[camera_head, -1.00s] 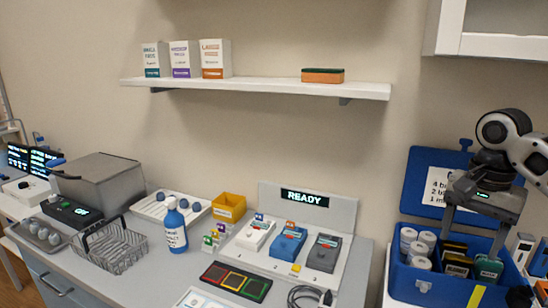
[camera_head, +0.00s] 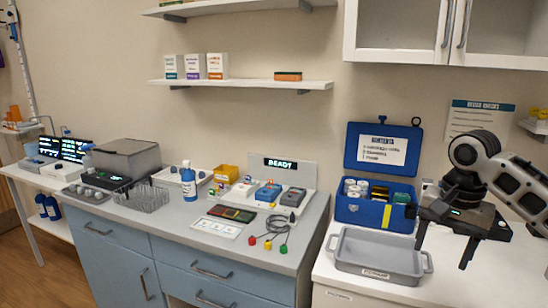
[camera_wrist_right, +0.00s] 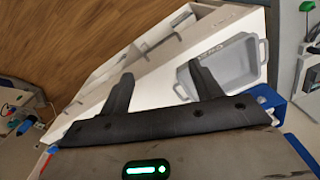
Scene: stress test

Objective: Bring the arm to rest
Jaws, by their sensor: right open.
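My right gripper (camera_head: 441,257) is open and empty in the head view. Its fingers point down over the white counter, in front of and to the right of the open blue box (camera_head: 372,214). One fingertip appears near the right end of the grey tray (camera_head: 375,268); the height between them is hard to tell. In the right wrist view both fingers of the right gripper (camera_wrist_right: 160,75) stand apart with nothing between them, and the grey tray (camera_wrist_right: 213,77) shows beyond. My left gripper is not in view.
The blue box holds white-lidded jars and several packs. On the left counter (camera_head: 300,225) are a READY station (camera_head: 272,180), a blue bottle (camera_head: 188,183), a wire basket (camera_head: 141,197) and coloured leads (camera_head: 275,235). Cabinets (camera_head: 410,30) hang above. The white counter right of the tray looks clear.

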